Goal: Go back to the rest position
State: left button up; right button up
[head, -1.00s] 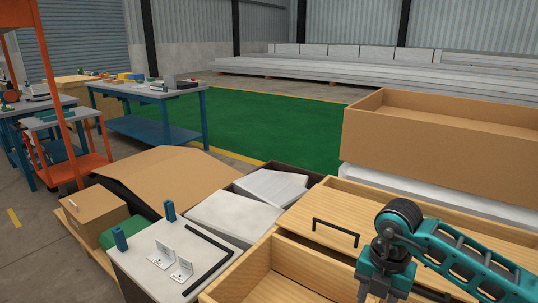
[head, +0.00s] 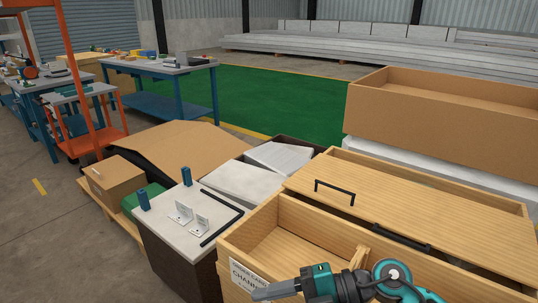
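My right gripper (head: 276,291) shows at the bottom edge, at the end of my teal and dark grey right arm. It points left, in front of the open wooden crate (head: 233,262), and I see nothing held in it. It is seen side-on, so the gap between its fingers does not show. My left gripper is out of view.
A wooden panel with black handles (head: 334,186) lies right of the open compartment. A grey-topped box (head: 164,224) to the left carries two blue blocks, two metal brackets and a black angled bar. An open cardboard box (head: 440,125) stands behind. Green floor (head: 270,100) is clear.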

jog(key=w+d+r+m+t+h+p, duration=0.1)
jog(key=w+d+m+t, duration=0.15)
jog(key=m+t, duration=0.6)
jog(key=w+d+r+m+t+h+p, duration=0.15)
jog(key=d+m+t, duration=0.25)
jog(key=m+t, duration=0.45)
jog(key=s+d+f+m+g+h, duration=0.2)
jog(key=s+d+f+m+h, duration=0.3)
jog(key=f, duration=0.3)
jog(key=s+d+f+m+g+h, duration=0.3)
jog(key=s+d+f+m+h, duration=0.2)
jog(key=f, duration=0.4)
jog(key=shift+s+d+g+p, duration=0.2)
jog(key=shift+d+g+p, duration=0.1)
jog(key=shift+p, duration=0.1)
